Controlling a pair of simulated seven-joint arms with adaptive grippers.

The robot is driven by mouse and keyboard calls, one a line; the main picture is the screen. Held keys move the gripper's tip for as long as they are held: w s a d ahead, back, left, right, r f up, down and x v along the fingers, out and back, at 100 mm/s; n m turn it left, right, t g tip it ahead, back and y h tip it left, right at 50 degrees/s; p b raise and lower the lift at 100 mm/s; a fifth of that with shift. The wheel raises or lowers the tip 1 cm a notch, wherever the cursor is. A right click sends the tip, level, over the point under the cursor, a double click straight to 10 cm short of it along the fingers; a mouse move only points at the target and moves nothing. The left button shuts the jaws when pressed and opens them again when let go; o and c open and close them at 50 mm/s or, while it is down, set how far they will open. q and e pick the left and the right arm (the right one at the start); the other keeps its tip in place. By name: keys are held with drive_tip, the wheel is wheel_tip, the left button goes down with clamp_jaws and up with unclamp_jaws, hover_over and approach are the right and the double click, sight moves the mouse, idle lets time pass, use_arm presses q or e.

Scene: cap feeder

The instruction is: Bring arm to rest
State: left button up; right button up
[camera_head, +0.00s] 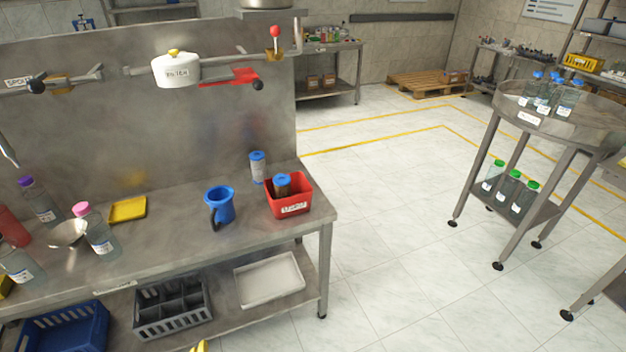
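Neither of my grippers shows clearly in the head view, and no arm of mine can be made out with certainty. The view is of a steel workbench (170,232) with a tall steel back panel. On its right end stands a red bin (290,208) with a blue-capped dark container (282,183) in it. A blue-capped bottle (257,166) stands upright behind the bin. A blue jug (220,205) stands left of the bin.
A yellow tray (128,209), a pink-capped bottle (96,230) and a metal bowl (67,233) are on the bench's left. Crates and a white tray (269,279) sit on the lower shelf. A round table (590,108) with bottles stands at right. Open floor (400,230) lies between.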

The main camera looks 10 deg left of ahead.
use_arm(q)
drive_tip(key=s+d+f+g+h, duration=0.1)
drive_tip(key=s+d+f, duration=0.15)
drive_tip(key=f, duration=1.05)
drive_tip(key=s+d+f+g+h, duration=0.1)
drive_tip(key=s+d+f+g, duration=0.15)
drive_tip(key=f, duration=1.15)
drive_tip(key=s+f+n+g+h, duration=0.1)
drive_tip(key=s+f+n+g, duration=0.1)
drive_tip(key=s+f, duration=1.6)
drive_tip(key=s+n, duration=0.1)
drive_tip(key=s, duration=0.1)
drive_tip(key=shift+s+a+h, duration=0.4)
